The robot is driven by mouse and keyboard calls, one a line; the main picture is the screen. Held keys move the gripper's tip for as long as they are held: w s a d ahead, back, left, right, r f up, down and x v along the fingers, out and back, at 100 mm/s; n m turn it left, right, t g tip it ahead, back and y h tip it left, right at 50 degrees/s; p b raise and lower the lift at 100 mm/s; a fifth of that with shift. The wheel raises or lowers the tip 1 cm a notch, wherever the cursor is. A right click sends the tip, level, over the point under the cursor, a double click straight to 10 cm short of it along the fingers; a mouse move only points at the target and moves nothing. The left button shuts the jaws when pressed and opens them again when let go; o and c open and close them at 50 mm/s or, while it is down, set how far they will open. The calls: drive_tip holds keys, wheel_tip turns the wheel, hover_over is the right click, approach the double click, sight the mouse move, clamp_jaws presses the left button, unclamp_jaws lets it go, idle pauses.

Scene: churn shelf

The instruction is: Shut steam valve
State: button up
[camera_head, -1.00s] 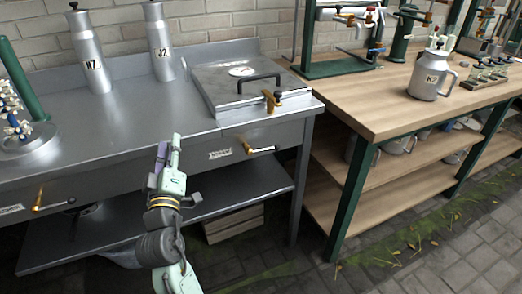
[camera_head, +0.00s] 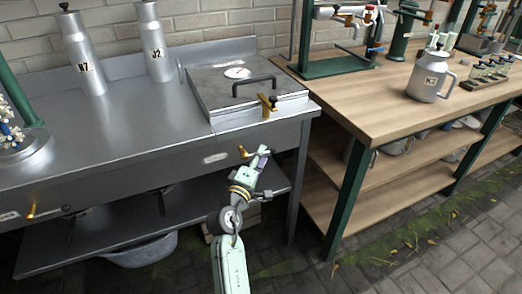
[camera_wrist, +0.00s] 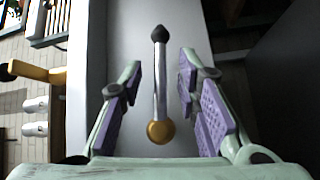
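A valve lever with a brass hub (camera_head: 243,152), a silver rod and a black tip is on the front panel of the steel bench. In the wrist view the whole lever (camera_wrist: 160,85) lies between my fingers, brass hub nearer, black tip farther. My gripper (camera_wrist: 158,95) is open, with purple pads on both sides of the rod and gaps on each side. In the head view my gripper (camera_head: 262,160) is at the bench front and hides most of the rod. A label plate (camera_head: 215,157) sits left of the hub, its text unreadable.
A lidded box (camera_head: 247,90) with a brass latch (camera_head: 268,105) stands above the lever. A second lever (camera_head: 42,212) is farther left on the panel. Canisters N7 (camera_head: 83,60) and J2 (camera_head: 154,45) stand behind. A wooden bench (camera_head: 390,110) is at right.

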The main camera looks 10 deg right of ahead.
drive_tip(key=shift+x, duration=0.95)
drive_tip(key=shift+c, duration=0.2)
clamp_jaws()
